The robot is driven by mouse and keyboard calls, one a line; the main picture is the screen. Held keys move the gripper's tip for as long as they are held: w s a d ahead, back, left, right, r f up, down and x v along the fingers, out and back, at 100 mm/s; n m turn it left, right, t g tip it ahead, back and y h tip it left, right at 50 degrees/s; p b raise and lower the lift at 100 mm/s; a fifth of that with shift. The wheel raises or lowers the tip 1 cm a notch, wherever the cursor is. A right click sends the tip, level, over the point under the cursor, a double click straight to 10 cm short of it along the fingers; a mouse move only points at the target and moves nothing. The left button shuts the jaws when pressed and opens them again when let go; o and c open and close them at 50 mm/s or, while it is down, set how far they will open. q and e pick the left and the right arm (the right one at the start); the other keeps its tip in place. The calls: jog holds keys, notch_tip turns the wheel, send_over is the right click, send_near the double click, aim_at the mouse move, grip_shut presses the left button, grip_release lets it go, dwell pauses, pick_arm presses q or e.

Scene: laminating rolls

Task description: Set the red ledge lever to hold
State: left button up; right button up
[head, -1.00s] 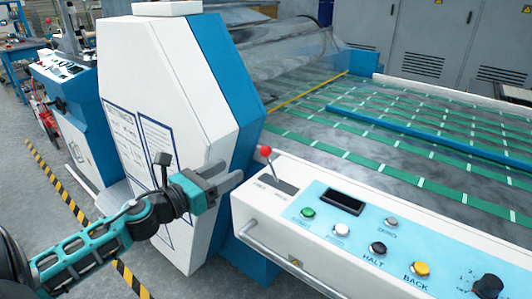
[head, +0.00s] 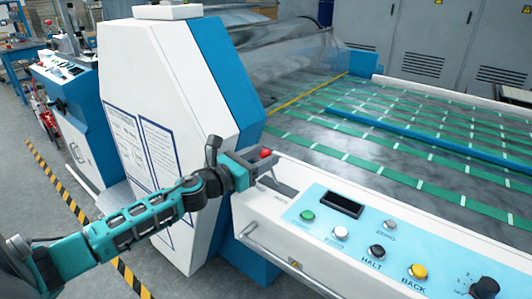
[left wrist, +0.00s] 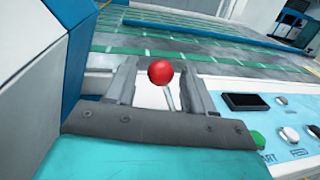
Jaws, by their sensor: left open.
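The red ledge lever is a red ball (head: 265,153) on a thin metal stem, standing at the left end of the white control ledge (head: 258,209). My left gripper (head: 262,163) is at the lever, with its fingers around the ball's height. In the left wrist view the red ball (left wrist: 160,72) sits between the two grey fingers of my open left gripper (left wrist: 158,88), with gaps at both sides. The stem slants down to the right there. The lever's slot and its labels are mostly hidden by the gripper. My right gripper is not in view.
Right of the lever, the panel has a green button (head: 307,215), a dark display (head: 342,204), several more buttons and a black knob (head: 484,288). A tall white and blue housing (head: 165,110) stands close left. A metal rail (head: 275,258) runs along the ledge front.

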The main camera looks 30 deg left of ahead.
pick_arm(q)
jog(key=shift+x, duration=1)
grip_shut()
